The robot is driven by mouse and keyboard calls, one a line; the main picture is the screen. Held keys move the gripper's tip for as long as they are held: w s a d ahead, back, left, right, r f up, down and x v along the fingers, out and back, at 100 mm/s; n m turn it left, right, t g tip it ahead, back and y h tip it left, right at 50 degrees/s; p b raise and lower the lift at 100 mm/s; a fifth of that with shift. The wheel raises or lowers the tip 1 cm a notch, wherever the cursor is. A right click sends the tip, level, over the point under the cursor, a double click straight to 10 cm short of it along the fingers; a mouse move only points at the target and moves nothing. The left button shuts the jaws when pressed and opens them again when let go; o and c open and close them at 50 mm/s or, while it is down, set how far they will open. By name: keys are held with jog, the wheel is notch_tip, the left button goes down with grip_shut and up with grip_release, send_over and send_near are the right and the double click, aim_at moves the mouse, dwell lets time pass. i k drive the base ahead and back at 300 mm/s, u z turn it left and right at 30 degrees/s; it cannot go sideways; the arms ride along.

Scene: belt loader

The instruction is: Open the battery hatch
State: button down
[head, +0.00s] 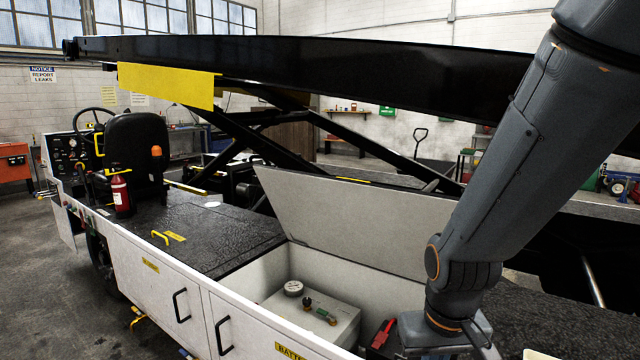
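The battery hatch (350,222) stands raised at the back of its compartment, tilted back, with its pale inner face showing. Below it the white-walled compartment (262,277) is open. A yellow label (290,351), partly cut off and seeming to read "BATTERY", is on the side panel in front. My gripper (482,346) is at the bottom right, to the right of the hatch and apart from its visible face. The frame's lower edge cuts it off, so its fingertips are hidden and I cannot tell whether it is open.
A pale box with a gauge (293,287) and brass fittings sits in the compartment, with a red-handled item (383,334) beside it. The black conveyor boom (330,72) runs overhead, with dark struts behind the hatch.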

aim_at(389, 229)
jog(key=u, duration=0.3)
jog(key=i, duration=0.85)
jog(key=z, duration=0.35)
